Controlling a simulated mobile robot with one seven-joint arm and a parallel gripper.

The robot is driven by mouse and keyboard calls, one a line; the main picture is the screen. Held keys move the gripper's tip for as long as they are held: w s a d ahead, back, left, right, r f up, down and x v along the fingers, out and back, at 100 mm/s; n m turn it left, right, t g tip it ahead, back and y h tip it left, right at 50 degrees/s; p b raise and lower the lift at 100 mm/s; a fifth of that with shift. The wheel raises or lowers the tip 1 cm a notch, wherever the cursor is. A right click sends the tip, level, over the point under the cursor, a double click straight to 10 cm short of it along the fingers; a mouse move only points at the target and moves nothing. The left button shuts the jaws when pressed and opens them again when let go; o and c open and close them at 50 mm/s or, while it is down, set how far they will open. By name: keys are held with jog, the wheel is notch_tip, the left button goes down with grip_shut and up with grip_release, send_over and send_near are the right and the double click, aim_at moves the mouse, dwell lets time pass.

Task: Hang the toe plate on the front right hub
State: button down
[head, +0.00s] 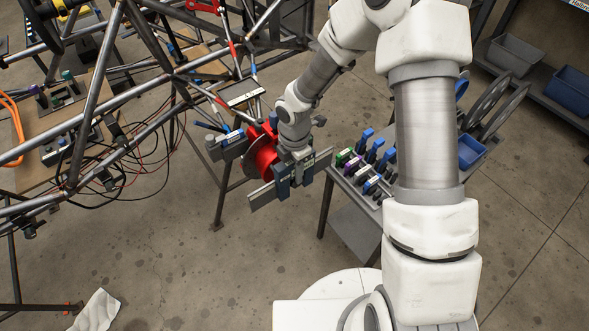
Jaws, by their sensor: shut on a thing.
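The toe plate (263,196) is a long grey flat bar with a dark blue-grey block at its middle. My gripper (296,170) is shut on that block and holds the plate upright on edge, above the floor. The front right hub (262,158) is red with a grey disc, at the end of the tube chassis's suspension arms. The plate is just in front of the hub in the picture. My wrist covers part of the hub, and I cannot tell whether plate and hub touch.
A grey piece with a blue, labelled block (231,137) sits left of the hub. A tool cart (345,187) with blue, green and purple-handled items stands close on the right. The tube chassis (88,115) with loose cables fills the left. Open floor lies below.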

jog(key=shift+r, duration=0.15)
jog(key=shift+r+p, duration=0.9)
jog(key=shift+p, duration=0.05)
jog(key=shift+r+p, duration=0.1)
jog(key=shift+p, duration=0.25)
dwell(1.0)
jog(key=shift+r+p, duration=0.6)
jog(key=shift+r, duration=0.05)
dwell(1.0)
jog(key=shift+f, duration=0.2)
jog(key=shift+f+b, duration=1.2)
jog(key=shift+f, duration=0.45)
jog(key=shift+r, duration=0.2)
